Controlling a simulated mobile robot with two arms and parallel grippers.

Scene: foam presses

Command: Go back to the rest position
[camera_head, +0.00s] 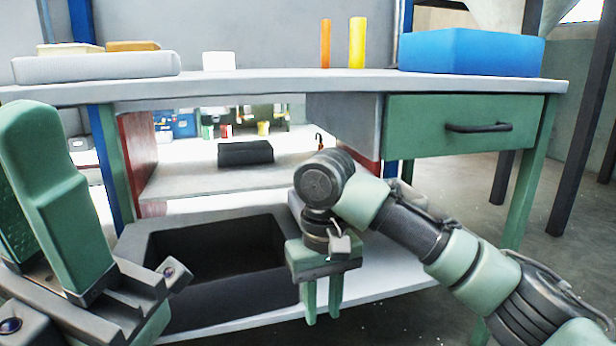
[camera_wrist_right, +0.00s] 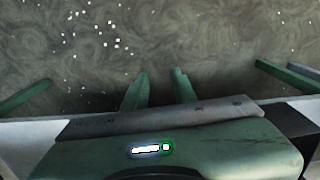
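My right gripper (camera_head: 322,312) hangs in front of the workbench (camera_head: 300,82), below its top, with its fingers pointing down. Its two green fingers are apart, and no object shows between them. In the right wrist view the fingers (camera_wrist_right: 160,88) also stand apart with a clear gap, over the speckled floor. My right arm reaches in from the lower right.
A dark open bin (camera_head: 215,250) stands left of my right gripper, close to it. A green drawer (camera_head: 470,125) is shut at the right. On the bench are a blue block (camera_head: 470,52), orange (camera_head: 325,43) and yellow (camera_head: 357,42) cylinders.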

